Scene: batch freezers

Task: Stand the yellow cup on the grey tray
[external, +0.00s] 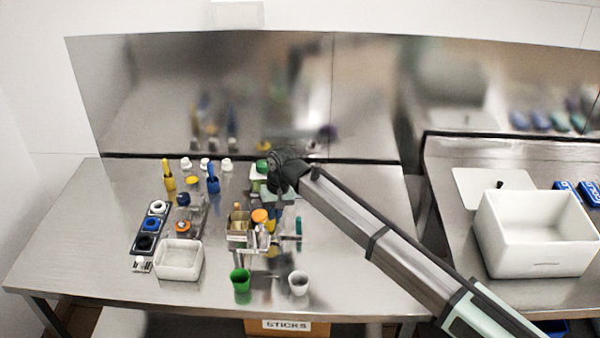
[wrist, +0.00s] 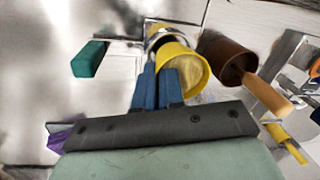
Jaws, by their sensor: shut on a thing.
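The yellow cup (wrist: 186,75) is in the wrist view, just beyond my fingers and tilted, with its open mouth towards the camera. My gripper (wrist: 159,75) has two blue fingers close together at the cup's left side, shut on it. How much of the wall lies between the fingers is hidden. In the external view my gripper (external: 274,190) is over the back middle of the left table, and the cup is too small and covered to make out surely. I cannot tell the grey tray apart surely in either view.
A brown cup (wrist: 222,62) with a wooden stick is close right of the yellow cup; a teal block (wrist: 91,58) is left. A green cup (external: 240,280), a white cup (external: 298,283) and a pale bin (external: 180,259) stand nearer the front.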

